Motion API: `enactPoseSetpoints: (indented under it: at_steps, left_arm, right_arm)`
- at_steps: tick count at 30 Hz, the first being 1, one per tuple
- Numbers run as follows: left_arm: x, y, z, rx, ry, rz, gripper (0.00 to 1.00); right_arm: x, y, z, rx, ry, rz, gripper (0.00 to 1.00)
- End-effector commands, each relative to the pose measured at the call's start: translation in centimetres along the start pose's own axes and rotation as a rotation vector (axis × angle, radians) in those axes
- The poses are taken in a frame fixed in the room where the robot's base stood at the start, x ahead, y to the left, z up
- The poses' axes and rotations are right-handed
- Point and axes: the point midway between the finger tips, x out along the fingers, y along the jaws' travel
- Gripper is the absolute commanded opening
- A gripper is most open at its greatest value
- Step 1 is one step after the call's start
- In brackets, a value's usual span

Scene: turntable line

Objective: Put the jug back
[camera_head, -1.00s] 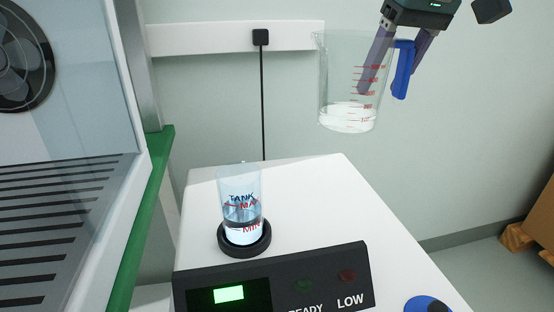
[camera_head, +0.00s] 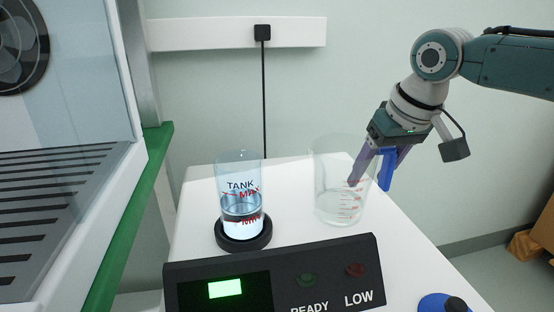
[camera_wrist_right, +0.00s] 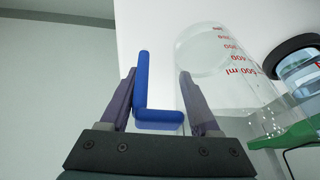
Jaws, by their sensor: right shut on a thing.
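The clear jug (camera_head: 332,195) with red markings and a blue handle (camera_head: 387,169) is upright at the right part of the white machine top. I cannot tell whether its base touches the surface. My right gripper (camera_head: 371,172) is shut on the jug at its handle side. In the right wrist view the blue handle (camera_wrist_right: 145,90) lies between the fingers of my right gripper (camera_wrist_right: 157,95), and the clear jug body (camera_wrist_right: 225,75) is to the right. My left gripper is out of view.
A clear tank (camera_head: 239,200) marked MAX and MIN stands in a black ring left of the jug, with liquid between the marks. A dark panel (camera_head: 270,275) with a green-lit display is in front. A glass-fronted cabinet with a green edge (camera_head: 128,220) is at left.

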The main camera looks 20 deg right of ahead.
Motion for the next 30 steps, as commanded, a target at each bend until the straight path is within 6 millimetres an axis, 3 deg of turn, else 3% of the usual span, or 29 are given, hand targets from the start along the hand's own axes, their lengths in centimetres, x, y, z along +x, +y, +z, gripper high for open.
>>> enactPoseSetpoints:
  at_steps: [11, 12, 19, 26, 30]
  left_arm:
    - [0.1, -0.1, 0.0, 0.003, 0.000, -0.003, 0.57]
    - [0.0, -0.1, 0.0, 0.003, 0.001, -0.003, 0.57]
    - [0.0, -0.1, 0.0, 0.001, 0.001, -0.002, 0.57]
    - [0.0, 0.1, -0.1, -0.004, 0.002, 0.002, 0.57]
    - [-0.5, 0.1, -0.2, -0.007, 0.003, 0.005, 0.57]
  right_arm:
    - [0.4, 0.0, 0.0, 0.001, 0.004, -0.001, 0.00]
    - [0.3, 0.0, 0.1, 0.001, 0.003, 0.000, 0.68]
    - [0.3, 0.1, 0.1, 0.001, 0.002, 0.000, 0.93]
    - [0.3, 0.1, 0.1, 0.001, 0.002, 0.000, 0.93]
    - [-0.8, 0.0, -0.1, 0.000, 0.002, 0.000, 0.93]
